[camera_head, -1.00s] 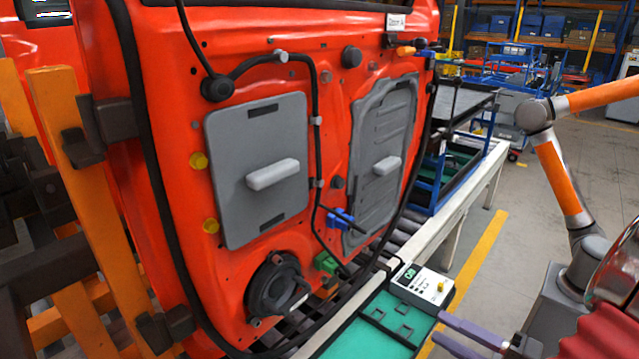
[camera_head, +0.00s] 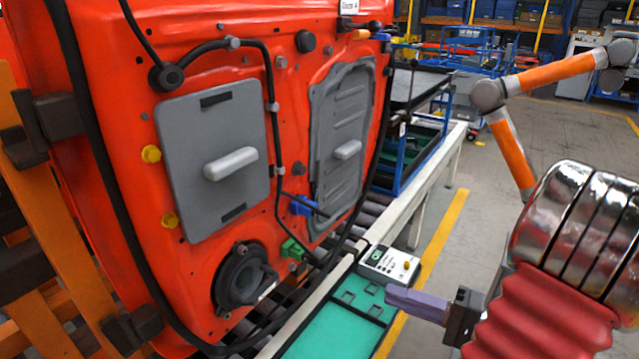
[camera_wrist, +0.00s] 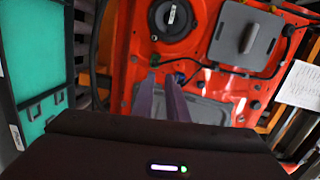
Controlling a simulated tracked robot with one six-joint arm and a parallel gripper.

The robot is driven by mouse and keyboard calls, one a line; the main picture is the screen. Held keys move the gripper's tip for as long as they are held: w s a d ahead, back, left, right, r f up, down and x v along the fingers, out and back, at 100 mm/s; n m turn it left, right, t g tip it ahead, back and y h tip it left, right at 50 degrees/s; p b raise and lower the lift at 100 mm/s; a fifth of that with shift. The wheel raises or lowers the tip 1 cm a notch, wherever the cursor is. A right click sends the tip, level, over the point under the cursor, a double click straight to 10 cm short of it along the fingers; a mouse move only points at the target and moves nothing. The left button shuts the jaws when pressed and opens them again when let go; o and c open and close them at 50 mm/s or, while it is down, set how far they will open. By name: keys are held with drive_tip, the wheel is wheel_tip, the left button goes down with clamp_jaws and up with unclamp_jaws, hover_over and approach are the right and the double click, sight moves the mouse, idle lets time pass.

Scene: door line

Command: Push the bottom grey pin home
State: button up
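The red door panel (camera_head: 215,85) carries two dark grey round plugs, an upper one (camera_head: 307,41) and a lower one (camera_head: 298,168) beside the cable. Light grey clips (camera_head: 272,106) also sit along the cable. I cannot tell for sure which is the bottom grey pin, or how deep it sits. My gripper (camera_head: 388,298) has purple fingers and is right of the door's lower part, above the green tray, apart from the door. In the wrist view the fingers (camera_wrist: 161,80) have a gap between them and hold nothing.
The door bears yellow plugs (camera_head: 151,153), a blue connector (camera_head: 301,206), a green connector (camera_head: 292,249) and a black speaker (camera_head: 243,278). A white control box (camera_head: 388,265) stands by the green tray (camera_head: 325,335). Another orange arm (camera_head: 513,150) stands at right.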

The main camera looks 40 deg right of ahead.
drive_tip(key=shift+g+y, duration=0.5)
drive_tip(key=shift+g, duration=0.1)
drive_tip(key=w+a+r, duration=0.1)
drive_tip(key=w+r, duration=0.1)
drive_tip(key=w+a+r, duration=0.2)
drive_tip(key=w+r, duration=0.1)
drive_tip(key=w+a+r, duration=0.1)
drive_tip(key=w+r, duration=0.1)
drive_tip(key=shift+w+a+r, duration=0.15)
drive_tip(key=shift+w+r, duration=0.1)
drive_tip(key=shift+r, duration=0.15)
clamp_jaws()
drive_tip(key=m+t+h, duration=0.2)
drive_tip(key=m+h, duration=0.1)
drive_tip(key=m, duration=2.6)
approach(283, 171)
drive_tip(key=shift+s+d+f, duration=0.25)
drive_tip(key=shift+s+d, duration=0.05)
drive_tip(key=shift+s, duration=0.2)
drive_tip(key=shift+x, duration=4)
drive_tip(key=shift+w+a+r, duration=0.15)
drive_tip(key=shift+w+a, duration=0.05)
drive_tip(key=shift+w, duration=0.1)
drive_tip(key=v, duration=0.7)
